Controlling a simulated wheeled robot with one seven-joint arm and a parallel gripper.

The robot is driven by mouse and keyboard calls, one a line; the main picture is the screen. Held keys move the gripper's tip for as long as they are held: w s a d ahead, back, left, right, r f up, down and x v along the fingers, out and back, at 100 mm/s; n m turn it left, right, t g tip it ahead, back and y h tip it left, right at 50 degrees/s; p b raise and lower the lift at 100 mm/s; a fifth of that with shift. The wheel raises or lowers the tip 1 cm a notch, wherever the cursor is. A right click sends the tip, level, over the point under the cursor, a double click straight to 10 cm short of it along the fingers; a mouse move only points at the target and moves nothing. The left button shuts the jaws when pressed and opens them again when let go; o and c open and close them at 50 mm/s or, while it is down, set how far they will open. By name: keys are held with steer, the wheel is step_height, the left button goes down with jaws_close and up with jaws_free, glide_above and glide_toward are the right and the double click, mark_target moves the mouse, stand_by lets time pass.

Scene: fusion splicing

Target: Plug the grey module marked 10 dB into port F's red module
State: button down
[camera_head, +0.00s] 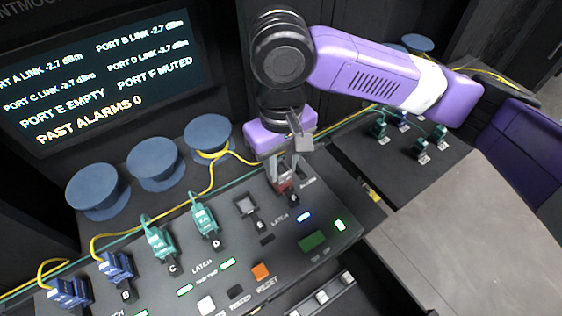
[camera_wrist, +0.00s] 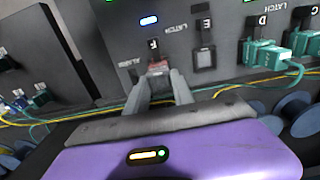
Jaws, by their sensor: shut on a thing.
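Port F's red module (camera_head: 284,187) sits in the port F slot at the right of the sloped panel. It also shows in the wrist view (camera_wrist: 158,66), just below the letter F. My gripper (camera_head: 284,174) is right at it, its fingers pointing down at the port. In the wrist view the fingertips (camera_wrist: 162,78) close around a small pale grey piece against the red module, which looks like the grey module. The fingers hide most of it, and no 10 dB marking is readable. I cannot tell how deep it sits.
Port E (camera_head: 247,207) beside it holds no plug. Teal plugs (camera_head: 205,222) stand at C and D, and blue plugs (camera_head: 117,268) farther left. Yellow and teal fibres run behind the ports past blue spools (camera_head: 155,165). The screen (camera_head: 105,75) reads "PORT F MUTED" and "PAST ALARMS 0".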

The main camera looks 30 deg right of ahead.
steer(key=c, duration=1)
jaws_free()
step_height(320, 180, up, 8)
steer(key=shift+f, duration=0.1)
